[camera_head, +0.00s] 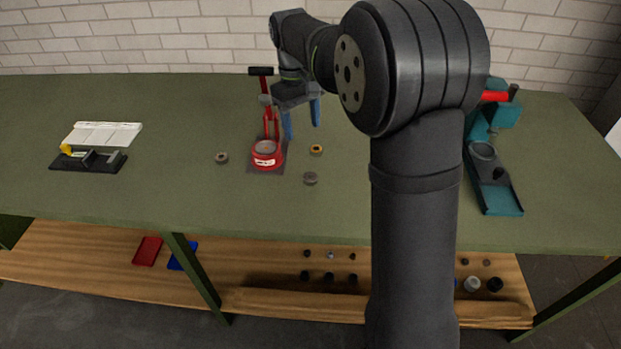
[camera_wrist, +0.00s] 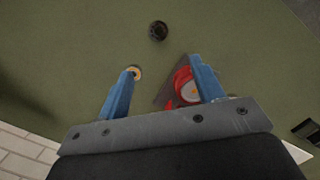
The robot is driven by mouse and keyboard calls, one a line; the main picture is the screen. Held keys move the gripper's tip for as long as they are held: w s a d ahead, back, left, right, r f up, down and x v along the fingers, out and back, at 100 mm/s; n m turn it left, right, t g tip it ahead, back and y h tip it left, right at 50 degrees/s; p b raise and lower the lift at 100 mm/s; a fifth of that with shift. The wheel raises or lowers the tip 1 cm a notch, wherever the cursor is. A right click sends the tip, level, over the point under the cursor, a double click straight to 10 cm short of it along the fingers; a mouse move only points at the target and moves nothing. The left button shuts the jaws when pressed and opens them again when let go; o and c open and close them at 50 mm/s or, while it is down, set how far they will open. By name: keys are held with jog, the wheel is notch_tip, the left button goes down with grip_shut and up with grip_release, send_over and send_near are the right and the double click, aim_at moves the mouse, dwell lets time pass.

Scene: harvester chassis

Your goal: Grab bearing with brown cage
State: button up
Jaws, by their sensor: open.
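The bearing with the brown cage (camera_head: 316,149) is a small orange-brown ring lying flat on the green table, just right of the red press. In the wrist view the same bearing (camera_wrist: 136,72) shows at the tip of the left finger, which partly covers it. My gripper (camera_head: 301,122) has two blue fingers pointing down, spread apart and empty. In the wrist view my gripper (camera_wrist: 163,67) has the bearing near its left finger and the red press behind its right finger. The fingers appear to be above the table, with the bearing not between them.
A red press (camera_head: 266,155) stands close left of the bearing. A grey round part (camera_head: 310,178) lies in front of it, and another ring (camera_head: 221,158) lies left of the press. A teal machine (camera_head: 493,175) stands right, a black fixture (camera_head: 88,161) left.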

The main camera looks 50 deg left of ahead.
aim_at(310, 177)
jog(key=f, duration=0.5)
jog(key=d+f, duration=0.1)
jog(key=f, duration=0.3)
jog(key=d+f, duration=0.1)
jog(key=f, duration=0.4)
jog(key=shift+w+d+f, duration=0.1)
jog(key=shift+d+f, duration=0.15)
jog(key=shift+f, duration=0.05)
jog(key=shift+c, duration=0.2)
jog(key=c, duration=1)
